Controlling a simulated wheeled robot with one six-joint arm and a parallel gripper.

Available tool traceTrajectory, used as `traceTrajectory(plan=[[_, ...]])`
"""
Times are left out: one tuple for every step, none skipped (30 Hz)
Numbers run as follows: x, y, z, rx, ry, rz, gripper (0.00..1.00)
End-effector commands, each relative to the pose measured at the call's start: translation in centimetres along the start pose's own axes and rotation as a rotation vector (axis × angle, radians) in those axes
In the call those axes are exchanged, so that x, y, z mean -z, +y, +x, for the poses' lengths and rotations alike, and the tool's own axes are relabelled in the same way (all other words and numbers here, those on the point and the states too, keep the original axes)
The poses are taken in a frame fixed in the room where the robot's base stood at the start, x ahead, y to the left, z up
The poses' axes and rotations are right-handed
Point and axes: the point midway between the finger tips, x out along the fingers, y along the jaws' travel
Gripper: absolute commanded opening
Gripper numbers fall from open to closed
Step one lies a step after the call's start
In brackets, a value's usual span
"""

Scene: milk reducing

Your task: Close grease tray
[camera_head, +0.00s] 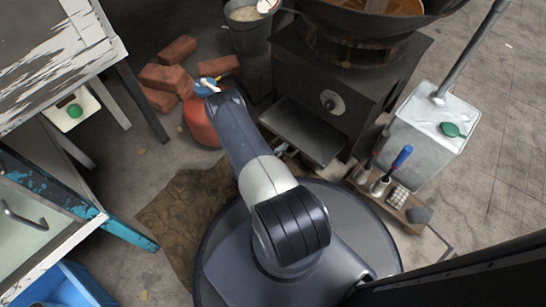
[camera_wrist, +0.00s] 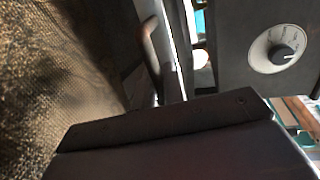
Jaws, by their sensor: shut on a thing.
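The grease tray (camera_head: 308,133) is a dark flat tray standing out from the lower front of the black stove. Its near edge is close to my arm. In the wrist view a curved bar handle (camera_wrist: 151,45) stands out from the narrow front of the tray. My gripper (camera_head: 283,150) is at the tray's near left edge, mostly hidden behind my arm. It is shut on the tray handle. A dark body fills the lower part of the wrist view and hides the fingertips and the grip itself.
The black stove (camera_head: 372,82) carries a pan of brown liquid and a front knob (camera_wrist: 283,50). A red gas cylinder (camera_head: 201,126), bricks (camera_head: 167,78) and a bucket (camera_head: 249,38) are to the left. A metal canister (camera_head: 428,135) and a tool holder (camera_head: 385,202) stand to the right.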

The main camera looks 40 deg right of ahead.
Motion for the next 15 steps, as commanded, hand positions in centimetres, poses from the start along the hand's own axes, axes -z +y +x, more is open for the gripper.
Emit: traceTrajectory(plan=[[0.1, -0.7, 1.5, 0.011, 0.010, 0.007, 0.00], [0.1, -0.9, 2.2, 0.011, 0.011, 0.008, 0.00], [0.2, -1.1, 3.2, 0.011, 0.011, 0.008, 0.00], [0.1, -1.3, 4.0, 0.011, 0.009, 0.007, 0.00], [0.1, -1.4, 4.7, 0.012, 0.010, 0.008, 0.00], [0.2, -1.7, 5.7, 0.013, 0.011, 0.008, 0.00], [0.1, -1.8, 6.4, 0.013, 0.009, 0.007, 0.00], [0.1, -2.0, 7.2, 0.013, 0.010, 0.008, 0.00], [0.1, -2.2, 8.1, 0.013, 0.009, 0.008, 0.00], [0.1, -2.3, 8.8, 0.014, 0.009, 0.008, 0.00], [0.1, -2.5, 9.4, 0.014, 0.009, 0.008, 0.00], [0.1, -2.6, 10.2, 0.013, 0.008, 0.008, 0.00], [0.1, -2.7, 10.8, 0.014, 0.008, 0.007, 0.00], [0.1, -2.9, 11.3, 0.014, 0.008, 0.007, 0.00], [0.1, -3.0, 12.0, 0.014, 0.008, 0.008, 0.00]])
